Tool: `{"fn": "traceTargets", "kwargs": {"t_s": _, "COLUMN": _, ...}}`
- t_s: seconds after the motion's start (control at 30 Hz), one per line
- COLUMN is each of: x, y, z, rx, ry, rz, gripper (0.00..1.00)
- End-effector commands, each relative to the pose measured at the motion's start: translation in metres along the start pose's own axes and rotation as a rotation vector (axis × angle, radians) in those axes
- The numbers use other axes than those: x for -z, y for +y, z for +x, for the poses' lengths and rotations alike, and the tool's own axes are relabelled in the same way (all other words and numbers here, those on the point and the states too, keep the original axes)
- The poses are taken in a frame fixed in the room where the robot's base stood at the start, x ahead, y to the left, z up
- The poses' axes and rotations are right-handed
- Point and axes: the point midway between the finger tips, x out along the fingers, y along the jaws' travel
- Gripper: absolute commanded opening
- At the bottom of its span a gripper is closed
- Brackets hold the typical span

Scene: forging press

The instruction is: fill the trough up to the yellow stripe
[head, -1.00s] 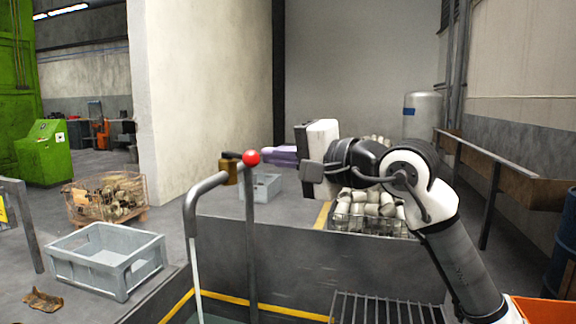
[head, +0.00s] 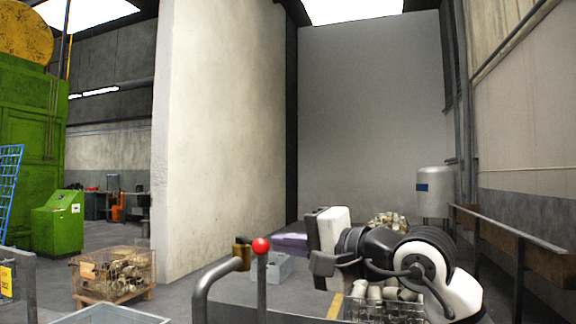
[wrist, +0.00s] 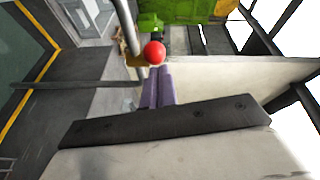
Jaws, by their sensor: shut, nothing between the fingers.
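The water pipe (head: 213,284) carries a brass valve (head: 241,256) and a lever with a red ball (head: 261,246). My gripper (head: 284,242) has purple fingers, shut and empty, just right of the red ball in the head view. In the wrist view the red ball (wrist: 153,53) appears just beyond the tips of my fingers (wrist: 158,85); I cannot tell whether they touch. The trough's greenish inside (wrist: 18,45) and the yellow stripe (wrist: 42,82) show at the left of the wrist view. The trough is out of the head view, and the water level against the stripe is unclear.
A grey crate (head: 110,315) lies at the lower left, with a wire bin of parts (head: 115,275) behind it. A pale wall (head: 225,150) stands behind the valve. A basket of pale cylinders (head: 385,305) lies below my arm. A railing (head: 515,235) runs along the right.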

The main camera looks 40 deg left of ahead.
Motion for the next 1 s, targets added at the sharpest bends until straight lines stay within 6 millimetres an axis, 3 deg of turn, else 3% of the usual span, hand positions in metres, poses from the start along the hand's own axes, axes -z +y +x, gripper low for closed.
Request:
{"fn": "traceTargets", "kwargs": {"t_s": 0.17, "x": 0.004, "y": -0.023, "z": -0.001, "rx": 0.0, "ry": 0.001, "rz": -0.004, "gripper": 0.0}}
{"fn": "traceTargets", "kwargs": {"t_s": 0.7, "x": 0.027, "y": -0.15, "z": -0.007, "rx": 0.001, "ry": 0.001, "rz": -0.002, "gripper": 0.0}}
{"fn": "traceTargets", "kwargs": {"t_s": 1.0, "x": 0.035, "y": -0.191, "z": -0.009, "rx": 0.001, "ry": 0.0, "rz": -0.001, "gripper": 0.0}}
